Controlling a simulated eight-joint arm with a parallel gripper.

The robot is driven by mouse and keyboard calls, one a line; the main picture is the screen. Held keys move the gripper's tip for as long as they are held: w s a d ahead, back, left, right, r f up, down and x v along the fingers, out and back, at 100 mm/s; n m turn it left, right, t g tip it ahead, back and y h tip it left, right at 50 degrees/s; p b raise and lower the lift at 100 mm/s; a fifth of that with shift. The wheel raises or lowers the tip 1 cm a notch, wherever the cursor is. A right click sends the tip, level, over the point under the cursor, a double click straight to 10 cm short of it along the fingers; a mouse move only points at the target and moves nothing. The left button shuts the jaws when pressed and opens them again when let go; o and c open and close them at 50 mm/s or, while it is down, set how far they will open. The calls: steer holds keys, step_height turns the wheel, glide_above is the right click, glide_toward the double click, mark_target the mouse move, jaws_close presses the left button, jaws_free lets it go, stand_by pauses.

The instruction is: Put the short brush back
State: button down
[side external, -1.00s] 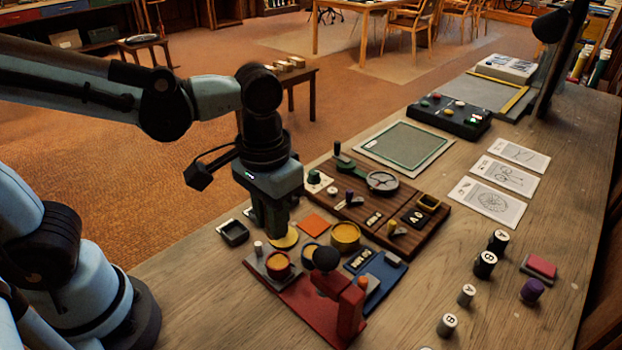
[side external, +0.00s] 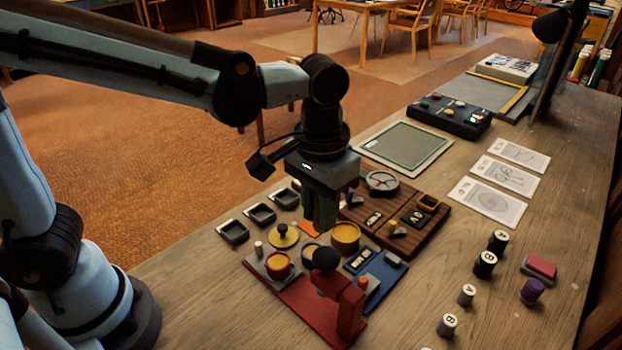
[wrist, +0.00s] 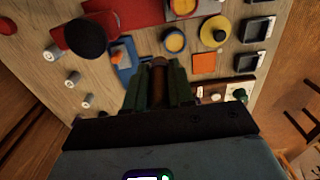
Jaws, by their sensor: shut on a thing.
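My gripper (side external: 321,222) points straight down over the part of the table between the orange square and the dark wooden board. In the wrist view its two green fingers (wrist: 159,82) are shut on a brown, rounded piece, the short brush (wrist: 159,72). The fingers cover most of the brush, and its bristles cannot be made out. In the side view the brush is hidden by the fingers. I cannot tell how far its lower end is from the surface.
Dark trays (side external: 234,232) stand left of my gripper. A yellow knobbed lid (side external: 284,240), a yellow round container (side external: 345,236), a red base (side external: 300,312) with a black-knobbed post and a blue board (side external: 386,272) lie in front. The wooden board (side external: 432,236) is at right. Upright lettered cylinders (side external: 485,264) stand farther right.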

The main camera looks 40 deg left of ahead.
steer(key=w+a+f, duration=0.4)
steer(key=w+a, duration=0.1)
steer(key=w+a+f, duration=0.2)
steer(key=a+f, duration=0.1)
steer(key=shift+w+a, duration=0.25)
steer(key=shift+w, duration=0.15)
steer(key=shift+f, duration=2)
steer(key=shift+f, duration=0.2)
steer(key=c, duration=1)
jaws_free()
steer(key=shift+o, duration=0.2)
steer(key=shift+r, duration=0.15)
